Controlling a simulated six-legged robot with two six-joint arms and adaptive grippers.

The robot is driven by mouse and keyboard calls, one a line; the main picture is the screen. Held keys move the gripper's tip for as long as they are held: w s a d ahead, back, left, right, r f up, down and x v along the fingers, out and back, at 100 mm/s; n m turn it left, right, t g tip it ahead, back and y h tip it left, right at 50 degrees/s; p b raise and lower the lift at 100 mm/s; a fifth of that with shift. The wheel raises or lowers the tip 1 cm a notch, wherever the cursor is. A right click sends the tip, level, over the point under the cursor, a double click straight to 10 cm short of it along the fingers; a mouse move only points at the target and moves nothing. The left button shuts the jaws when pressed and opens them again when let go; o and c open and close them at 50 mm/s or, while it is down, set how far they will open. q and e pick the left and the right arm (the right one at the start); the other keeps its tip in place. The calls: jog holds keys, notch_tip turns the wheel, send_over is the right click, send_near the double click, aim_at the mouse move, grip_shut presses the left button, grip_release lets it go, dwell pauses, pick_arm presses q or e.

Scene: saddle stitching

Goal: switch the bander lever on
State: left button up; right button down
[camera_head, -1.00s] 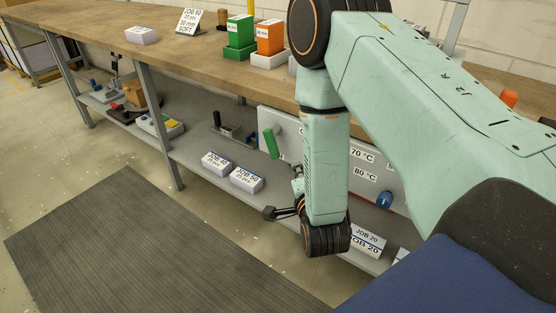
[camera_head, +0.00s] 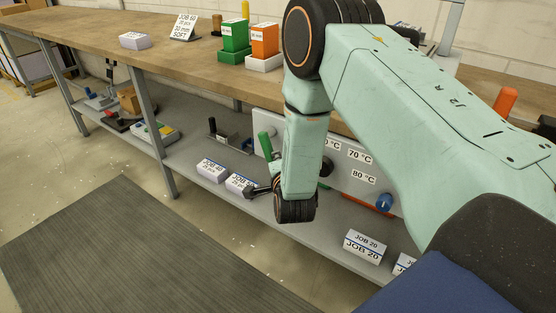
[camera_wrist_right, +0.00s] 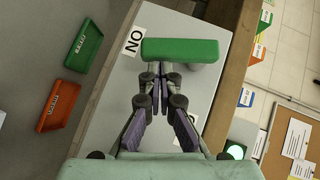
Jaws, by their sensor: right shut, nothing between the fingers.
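The green bander lever (camera_head: 265,146) stands on the left part of a grey-white panel under the bench, tilted slightly; my right forearm hides its surroundings to the right. In the right wrist view the green lever handle (camera_wrist_right: 180,49) lies across the picture just beyond my fingertips. A label reading upside-down "ON" (camera_wrist_right: 133,42) is beside its left end. My right gripper (camera_wrist_right: 160,73) is shut and empty, pointing at the handle's middle; I cannot tell whether it touches. My left gripper is not in view.
White job boxes (camera_head: 211,170) sit on the lower shelf beside my gripper, and a JOB 20 box (camera_head: 365,246) is farther right. A blue knob (camera_head: 384,203) is on the panel. A green light (camera_wrist_right: 236,151) shows in the wrist view. A floor mat (camera_head: 130,245) lies at the front left.

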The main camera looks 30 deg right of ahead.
pick_arm(q)
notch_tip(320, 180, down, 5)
jog(key=b, duration=0.4)
jog(key=shift+b, duration=0.4)
pick_arm(e)
jog(key=shift+w+a+f+m+t+h, duration=0.15)
jog(key=shift+w+a+f+m+t, duration=0.05)
jog(key=shift+w+f+m+t, duration=0.25)
jog(key=shift+w+a+f+m+t+h, duration=0.15)
jog(key=shift+w+f+m+t, duration=0.15)
jog(key=shift+f+m+t, duration=0.2)
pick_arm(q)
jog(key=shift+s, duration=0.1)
